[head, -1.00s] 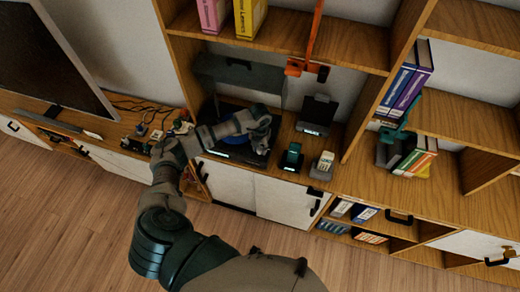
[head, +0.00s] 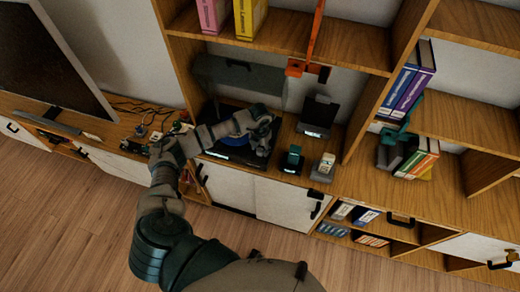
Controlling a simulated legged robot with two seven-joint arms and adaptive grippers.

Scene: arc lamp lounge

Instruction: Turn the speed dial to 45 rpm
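The record player (head: 233,152) sits in the middle bay of the wooden shelf unit, with its dark cover (head: 240,76) raised behind it. A blue patch, perhaps a record label, shows partly beneath my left gripper (head: 264,128). That gripper is over the right part of the player, with my forearm crossing the deck from the left. Its fingers are small and dark against the player, so I cannot tell whether they are open or touching anything. I cannot make out the speed dial; the gripper and forearm cover part of the deck. My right gripper is out of view.
A teal device (head: 292,158) and a grey handset (head: 323,167) stand right of the player, with a black stand (head: 318,115) behind. An orange bracket (head: 306,68) hangs above. Small items and cables lie left, near the television (head: 45,60). Books stand right.

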